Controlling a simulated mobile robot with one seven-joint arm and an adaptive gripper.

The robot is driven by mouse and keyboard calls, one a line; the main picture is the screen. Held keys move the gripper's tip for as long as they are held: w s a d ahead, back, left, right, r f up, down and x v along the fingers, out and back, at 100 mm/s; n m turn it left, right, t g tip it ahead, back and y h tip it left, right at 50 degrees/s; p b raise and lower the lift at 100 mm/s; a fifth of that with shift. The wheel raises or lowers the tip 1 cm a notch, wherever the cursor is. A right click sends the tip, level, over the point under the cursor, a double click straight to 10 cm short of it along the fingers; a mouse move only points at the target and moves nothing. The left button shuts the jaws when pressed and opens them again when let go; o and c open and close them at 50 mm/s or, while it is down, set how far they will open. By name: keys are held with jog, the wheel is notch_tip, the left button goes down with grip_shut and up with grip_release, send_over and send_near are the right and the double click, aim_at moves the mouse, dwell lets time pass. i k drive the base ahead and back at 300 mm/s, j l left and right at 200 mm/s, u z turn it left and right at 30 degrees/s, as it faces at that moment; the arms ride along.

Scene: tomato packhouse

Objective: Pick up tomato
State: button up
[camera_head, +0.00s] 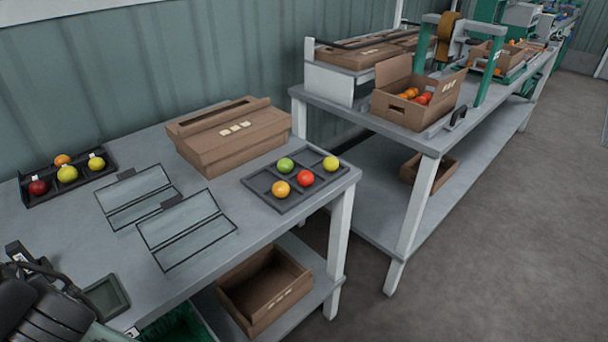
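A dark compartment tray (258,184) on the near table's right end holds a red tomato (305,178), a green one (285,165), a yellow one (330,163) and an orange one (281,189), each in its own compartment. A dark tray (108,158) at the far left holds a dark red tomato (38,187), two yellow ones (67,173) (96,163) and an orange one (62,160). Dark mechanical parts at the lower left corner look like my arm and gripper (22,258), well away from the right tray. Whether the fingers are open is unclear.
A closed cardboard box (225,140) stands behind the right tray. Two dark-framed panels (187,228) (138,193) lie mid-table. A small screen unit (106,296) is near the front edge. An open box (262,290) sits below. A second bench (365,115) holds a box of tomatoes (397,108).

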aim_at(305, 177)
jog(key=l+u, duration=0.25)
jog(key=l, duration=0.35)
jog(key=i+l+u, duration=0.1)
jog(key=l+u, duration=0.2)
jog(key=l, duration=0.3)
jog(key=i+l+u, duration=0.3)
jog(key=i+l, duration=0.15)
jog(key=l, duration=0.15)
